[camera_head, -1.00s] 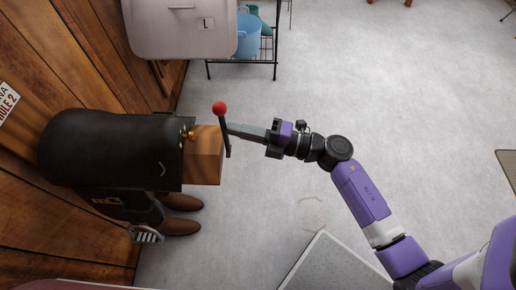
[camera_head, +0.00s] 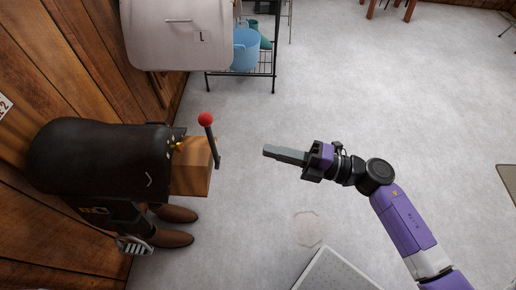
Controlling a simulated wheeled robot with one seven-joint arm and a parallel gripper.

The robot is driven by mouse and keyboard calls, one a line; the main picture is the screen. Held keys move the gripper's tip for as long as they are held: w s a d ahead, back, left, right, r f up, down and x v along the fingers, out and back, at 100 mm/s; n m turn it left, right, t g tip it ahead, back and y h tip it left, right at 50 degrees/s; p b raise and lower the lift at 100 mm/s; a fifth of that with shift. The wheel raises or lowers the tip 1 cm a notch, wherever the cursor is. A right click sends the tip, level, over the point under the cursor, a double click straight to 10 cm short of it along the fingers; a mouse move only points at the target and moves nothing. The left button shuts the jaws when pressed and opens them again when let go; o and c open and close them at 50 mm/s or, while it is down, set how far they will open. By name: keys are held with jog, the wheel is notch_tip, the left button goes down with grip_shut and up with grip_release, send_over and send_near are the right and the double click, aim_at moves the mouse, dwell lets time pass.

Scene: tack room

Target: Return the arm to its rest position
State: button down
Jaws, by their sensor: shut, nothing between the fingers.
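My gripper (camera_head: 268,151) is shut and empty, held over open floor near the middle of the view. My purple and black arm runs from it down to the lower right. A dark rod with a red ball top (camera_head: 206,119) stands at the end of a wooden block (camera_head: 191,167), left of my gripper. A clear gap of floor shows between the rod and the fingertips.
A dark leather saddle (camera_head: 98,160) sits by the wooden wall, with brown boots (camera_head: 170,238) below it.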

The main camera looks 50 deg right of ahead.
jog(key=shift+v, duration=0.8)
